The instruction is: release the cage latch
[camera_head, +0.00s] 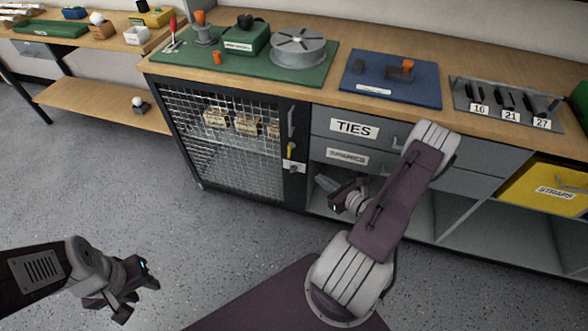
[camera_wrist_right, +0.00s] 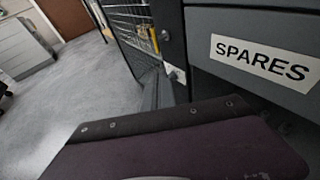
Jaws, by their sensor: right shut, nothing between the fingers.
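The mesh cage door (camera_head: 222,140) under the left of the bench stands closed. On its dark right-hand post are a grey pull handle (camera_head: 291,120), a small yellow lever (camera_head: 291,150) and a pale latch plate (camera_head: 293,167). In the right wrist view the cage post (camera_wrist_right: 168,30) shows at the upper middle, with the pale plate (camera_wrist_right: 176,74) low on it. My right gripper (camera_head: 328,190) is shut and empty, just right of and below the latch, apart from it. My left gripper (camera_head: 138,297) is open and empty over the floor at the lower left.
The TIES drawer (camera_head: 353,127) and the SPARES drawer, seen close in the wrist view (camera_wrist_right: 262,58), are shut beside the cage. Open shelves and a yellow STRAPS bin (camera_head: 545,190) lie further right. The floor before the cage is clear.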

